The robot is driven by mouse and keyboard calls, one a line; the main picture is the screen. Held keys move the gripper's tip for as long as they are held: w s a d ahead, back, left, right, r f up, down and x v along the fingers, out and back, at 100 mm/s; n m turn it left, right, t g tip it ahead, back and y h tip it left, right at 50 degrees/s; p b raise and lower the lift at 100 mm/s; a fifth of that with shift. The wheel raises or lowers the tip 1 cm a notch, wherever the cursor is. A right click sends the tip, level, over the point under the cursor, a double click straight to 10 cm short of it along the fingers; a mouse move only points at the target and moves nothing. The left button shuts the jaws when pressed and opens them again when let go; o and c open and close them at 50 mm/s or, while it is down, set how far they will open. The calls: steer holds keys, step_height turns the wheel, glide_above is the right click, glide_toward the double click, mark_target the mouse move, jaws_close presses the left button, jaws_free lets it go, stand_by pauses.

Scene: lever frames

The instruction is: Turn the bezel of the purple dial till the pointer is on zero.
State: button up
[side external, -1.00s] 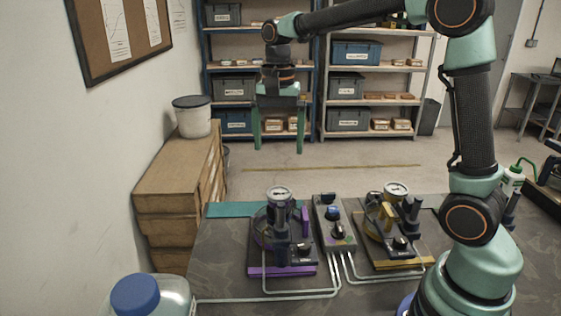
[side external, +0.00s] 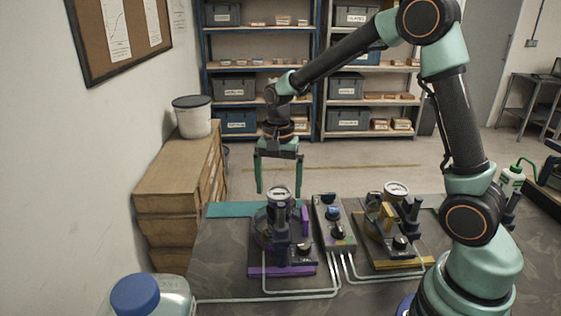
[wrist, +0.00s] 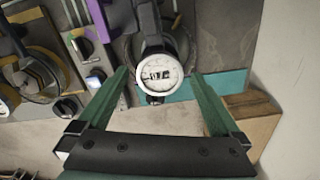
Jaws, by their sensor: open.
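The purple dial (side external: 278,192) stands upright on the purple-edged fixture (side external: 283,271) at the left of the bench. In the wrist view its white face (wrist: 158,73) shows between my fingers, ringed by a pale bezel; the pointer is too small to read. My gripper (side external: 279,190) points down with both green fingers apart. It also shows in the wrist view (wrist: 163,85), with one finger either side of the dial face. The fingers seem clear of the bezel, but their height against it is hard to tell.
A yellow fixture with a similar dial (side external: 396,189) stands to the right. A control box (side external: 334,224) with knobs sits between the two fixtures. A purple upright block (side external: 305,221) rises close beside the purple dial. A clear bottle with a blue cap (side external: 136,294) is at the front left.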

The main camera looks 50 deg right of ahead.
steer(key=c, duration=1.3)
steer(key=shift+n, duration=0.3)
steer(key=n, duration=0.9)
steer(key=shift+n, duration=0.4)
steer(key=n, duration=0.5)
steer(key=shift+d+n, duration=0.1)
steer(key=shift+n, duration=0.2)
steer(key=n, duration=0.5)
steer(key=shift+n, duration=0.3)
